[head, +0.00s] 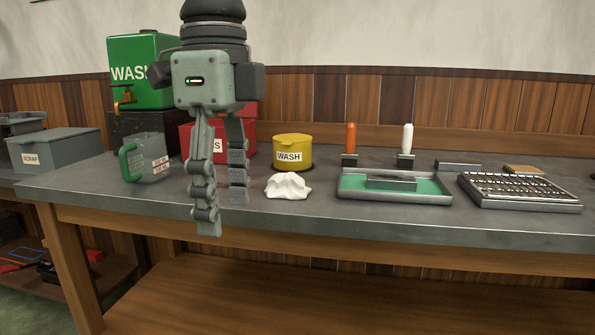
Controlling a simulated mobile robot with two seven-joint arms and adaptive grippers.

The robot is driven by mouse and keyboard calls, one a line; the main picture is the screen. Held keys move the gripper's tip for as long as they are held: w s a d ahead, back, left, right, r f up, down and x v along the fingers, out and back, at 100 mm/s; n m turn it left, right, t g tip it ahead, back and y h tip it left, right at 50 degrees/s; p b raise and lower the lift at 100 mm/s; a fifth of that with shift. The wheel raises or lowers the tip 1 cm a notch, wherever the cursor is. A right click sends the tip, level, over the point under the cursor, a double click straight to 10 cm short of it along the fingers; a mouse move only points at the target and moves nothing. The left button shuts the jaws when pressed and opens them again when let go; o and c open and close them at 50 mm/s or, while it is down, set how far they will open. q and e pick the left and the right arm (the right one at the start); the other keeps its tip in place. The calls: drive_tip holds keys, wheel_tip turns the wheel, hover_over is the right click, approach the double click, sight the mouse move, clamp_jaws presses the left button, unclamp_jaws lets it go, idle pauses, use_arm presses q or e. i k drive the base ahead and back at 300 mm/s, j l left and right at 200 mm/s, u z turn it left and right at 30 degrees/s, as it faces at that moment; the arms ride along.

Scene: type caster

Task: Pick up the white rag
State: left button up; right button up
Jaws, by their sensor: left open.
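The white rag (288,187) lies crumpled on the grey bench top (330,220), in front of the yellow WASH tub (292,151). My left gripper (221,214) points down with its two fingers apart and nothing between them. It is to the left of the rag and apart from it. The nearer finger hangs in front of the bench's front edge in the picture. My right gripper does not show.
A grey jug with a green handle (147,158) and a red box (187,142) stand left of and behind the gripper. A green-lined tray (394,187) and a type case (519,191) lie to the right. A green WASH container (145,70) stands at the back left.

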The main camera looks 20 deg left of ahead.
sight(289, 185)
drive_tip(key=i+j, duration=0.2)
drive_tip(key=i, duration=0.3)
drive_tip(key=i+j, duration=0.15)
drive_tip(key=i, duration=0.35)
